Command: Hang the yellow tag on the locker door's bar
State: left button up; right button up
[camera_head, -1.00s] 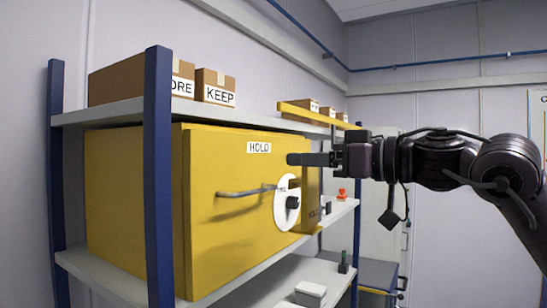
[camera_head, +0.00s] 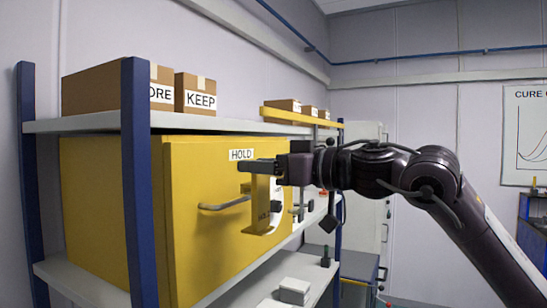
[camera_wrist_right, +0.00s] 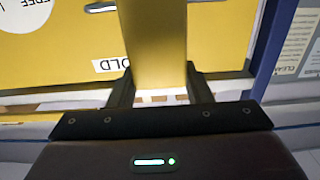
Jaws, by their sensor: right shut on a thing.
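The yellow locker (camera_head: 110,215) stands on the shelf, its front door (camera_head: 190,240) marked HOLD. The grey bar (camera_head: 223,204) runs across the door; its right end meets the tag's outline. The yellow tag (camera_head: 262,192) hangs upright below my right gripper (camera_head: 260,166), in front of the door's round white plate, partly hiding plate and dark knob. I cannot tell the gap between tag and bar. In the right wrist view the tag (camera_wrist_right: 155,45) fills the space between the fingers of my right gripper (camera_wrist_right: 160,85), which is shut on it. My left gripper is not in view.
A blue post (camera_head: 139,190) stands before the locker at left. The upper shelf (camera_head: 85,123) carries boxes, one marked KEEP (camera_head: 197,95). A yellow beam (camera_head: 300,116) lies at that shelf's right end. A white box (camera_head: 294,290) sits on the lower shelf.

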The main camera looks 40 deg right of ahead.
jog(key=shift+p+x, duration=1)
jog(key=shift+x, duration=0.5)
jog(key=shift+a+f+b, duration=0.1)
jog(key=shift+f+b, duration=0.65)
jog(key=shift+b, duration=0.15)
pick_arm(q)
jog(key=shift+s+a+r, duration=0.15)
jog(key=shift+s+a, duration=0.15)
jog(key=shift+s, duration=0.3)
pick_arm(e)
jog(key=shift+f, duration=0.2)
jog(key=shift+w, duration=0.1)
